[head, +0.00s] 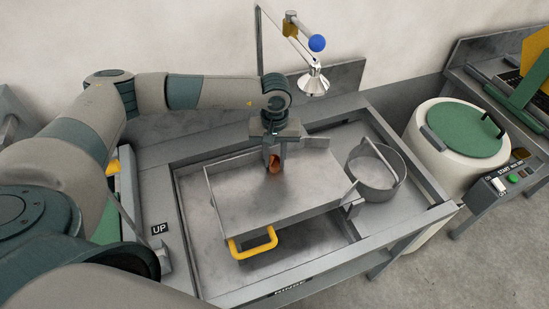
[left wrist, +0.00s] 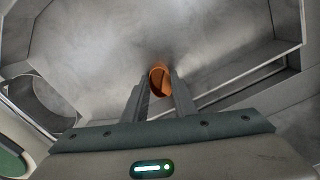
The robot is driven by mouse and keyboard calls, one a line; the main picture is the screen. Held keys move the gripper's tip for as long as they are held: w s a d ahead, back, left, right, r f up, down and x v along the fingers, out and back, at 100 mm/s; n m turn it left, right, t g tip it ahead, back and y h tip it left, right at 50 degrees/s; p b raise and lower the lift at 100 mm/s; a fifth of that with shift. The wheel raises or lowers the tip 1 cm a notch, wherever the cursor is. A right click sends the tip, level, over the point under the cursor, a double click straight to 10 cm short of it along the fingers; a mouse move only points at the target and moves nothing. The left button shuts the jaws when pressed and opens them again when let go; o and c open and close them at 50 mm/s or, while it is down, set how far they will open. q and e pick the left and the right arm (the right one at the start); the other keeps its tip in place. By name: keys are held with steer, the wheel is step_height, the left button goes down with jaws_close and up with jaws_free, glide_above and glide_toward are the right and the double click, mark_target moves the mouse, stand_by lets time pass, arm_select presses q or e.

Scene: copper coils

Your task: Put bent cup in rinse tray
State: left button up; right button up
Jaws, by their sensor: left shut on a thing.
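The copper cup (head: 274,164) is small and orange-brown, between the fingers of my left gripper (head: 274,155). The left wrist view shows the cup (left wrist: 160,79) held between the two fingertips (left wrist: 160,92), its open end partly visible. My left gripper is shut on it, over the grey metal rinse tray (head: 310,190). The tray has a yellow handle (head: 253,244) at its front. I cannot tell whether the cup touches the tray floor. The bend in the cup is too small to make out. My right gripper is not in view.
A round grey basket (head: 376,172) with a handle stands right of the tray. A shower head (head: 313,82) hangs behind on a thin pipe. A cream drum with a green lid (head: 462,132) stands to the right. The tray floor around the cup looks clear.

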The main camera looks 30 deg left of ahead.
arm_select(q)
steer(key=shift+f, duration=0.2)
steer(key=o, duration=1)
steer(key=shift+r, duration=0.15)
steer(key=shift+r, duration=0.1)
steer(key=shift+r+b, duration=0.1)
steer(key=shift+b, duration=0.2)
steer(key=shift+r+b, duration=2.7)
steer(key=shift+r, duration=3.15)
